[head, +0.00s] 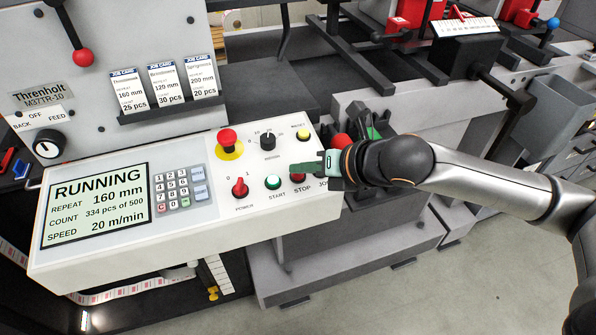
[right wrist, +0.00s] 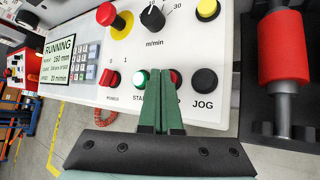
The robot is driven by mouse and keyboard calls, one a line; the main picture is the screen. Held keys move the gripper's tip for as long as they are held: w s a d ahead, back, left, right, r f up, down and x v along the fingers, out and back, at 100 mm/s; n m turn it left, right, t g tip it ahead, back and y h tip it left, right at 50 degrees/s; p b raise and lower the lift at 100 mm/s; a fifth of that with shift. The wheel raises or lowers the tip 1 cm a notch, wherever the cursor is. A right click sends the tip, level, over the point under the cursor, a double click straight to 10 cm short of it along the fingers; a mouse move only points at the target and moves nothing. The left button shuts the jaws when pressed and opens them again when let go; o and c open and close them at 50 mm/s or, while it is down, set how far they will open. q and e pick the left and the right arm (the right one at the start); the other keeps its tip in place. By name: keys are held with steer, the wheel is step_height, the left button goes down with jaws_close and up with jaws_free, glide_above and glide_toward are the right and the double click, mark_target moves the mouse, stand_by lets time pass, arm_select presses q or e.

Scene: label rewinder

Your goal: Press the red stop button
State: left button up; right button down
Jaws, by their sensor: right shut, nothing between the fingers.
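The red stop button (head: 298,178) sits on the white control panel (head: 235,255), above the word STOP. In the head view my right gripper (head: 293,168) covers part of it. In the right wrist view a red edge of the stop button (right wrist: 177,78) shows just right of the fingers, between the start and jog buttons. My right gripper (right wrist: 160,72) is shut and empty, its green fingertips in front of the panel between start and stop. I cannot tell whether they touch it. The green start button (head: 273,182) is lit, left of the stop button. My left gripper is not in view.
A red mushroom button (head: 228,138) on a yellow ring, a black dial (head: 267,141), a yellow reset button (head: 303,133) and a red power switch (head: 240,188) share the panel. The display (head: 97,203) reads RUNNING, 334 pcs of 500. The black jog button (right wrist: 205,80) is right of stop.

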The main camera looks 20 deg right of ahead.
mark_target(304, 188)
steer(key=shift+f, duration=0.35)
stand_by(0.3)
steer(key=shift+r, duration=0.1)
steer(key=shift+s+r+p, duration=0.1)
steer(key=shift+r+p, duration=0.75)
steer(key=shift+p, duration=0.35)
steer(key=r+p, duration=0.1)
steer(key=p, duration=0.1)
steer(key=r+p, duration=0.1)
steer(key=r, duration=0.1)
steer(key=r+p, duration=0.2)
steer(key=shift+s+p, duration=0.35)
steer(key=shift+s, duration=0.05)
